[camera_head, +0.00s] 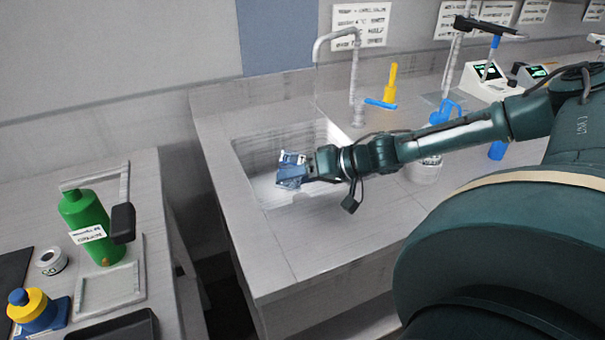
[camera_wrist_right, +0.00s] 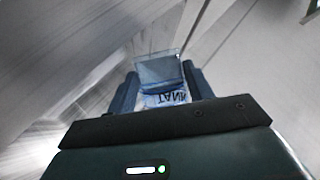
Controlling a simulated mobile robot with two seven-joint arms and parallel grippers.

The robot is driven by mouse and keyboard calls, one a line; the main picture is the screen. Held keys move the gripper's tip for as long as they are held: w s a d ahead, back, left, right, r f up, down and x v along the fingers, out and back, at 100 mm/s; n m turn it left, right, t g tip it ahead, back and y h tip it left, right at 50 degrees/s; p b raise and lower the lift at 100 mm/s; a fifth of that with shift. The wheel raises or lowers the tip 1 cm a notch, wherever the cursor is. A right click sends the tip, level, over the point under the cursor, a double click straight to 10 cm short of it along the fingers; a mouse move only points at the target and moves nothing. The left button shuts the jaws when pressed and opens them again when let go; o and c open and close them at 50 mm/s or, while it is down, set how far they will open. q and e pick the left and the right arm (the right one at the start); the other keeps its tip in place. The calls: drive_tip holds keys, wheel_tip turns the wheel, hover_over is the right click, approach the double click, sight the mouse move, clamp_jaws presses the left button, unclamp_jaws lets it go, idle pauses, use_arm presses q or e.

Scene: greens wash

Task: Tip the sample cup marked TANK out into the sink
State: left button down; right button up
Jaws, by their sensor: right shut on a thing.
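The sample cup (camera_wrist_right: 160,72) is a small clear cup with a label reading TANK, which shows upside down in the right wrist view. My right gripper (camera_wrist_right: 162,90) is shut on it, with a blue finger on each side. In the head view my right gripper (camera_head: 291,176) holds the cup over the sink (camera_head: 262,192), a pale basin set in the grey counter. The cup looks tilted there; whether anything is in it I cannot tell. My left gripper is not in view.
A tap (camera_head: 356,85) stands behind the sink. A green bottle (camera_head: 86,222) stands on the left bench, across a gap.

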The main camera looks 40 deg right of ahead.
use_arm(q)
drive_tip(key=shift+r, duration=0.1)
use_arm(e)
drive_tip(key=shift+r+m+g+y, duration=0.3)
drive_tip(key=shift+r+m+y, duration=0.4)
drive_tip(key=shift+m, duration=0.1)
idle(0.8)
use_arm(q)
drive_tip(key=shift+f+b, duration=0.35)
use_arm(e)
drive_tip(key=shift+d+f+m+y, duration=0.1)
drive_tip(key=shift+f+m+y, duration=0.3)
drive_tip(key=shift+m, duration=0.1)
idle(0.6)
drive_tip(key=shift+w+d+r+m+g+y, duration=0.1)
drive_tip(key=shift+r+m+g+y, duration=0.2)
drive_tip(key=shift+r+m+y, duration=0.25)
idle(0.9)
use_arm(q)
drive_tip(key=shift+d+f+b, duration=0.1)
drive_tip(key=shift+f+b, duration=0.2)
use_arm(e)
drive_tip(key=shift+w+d+f, duration=0.1)
drive_tip(key=shift+d+f, duration=0.1)
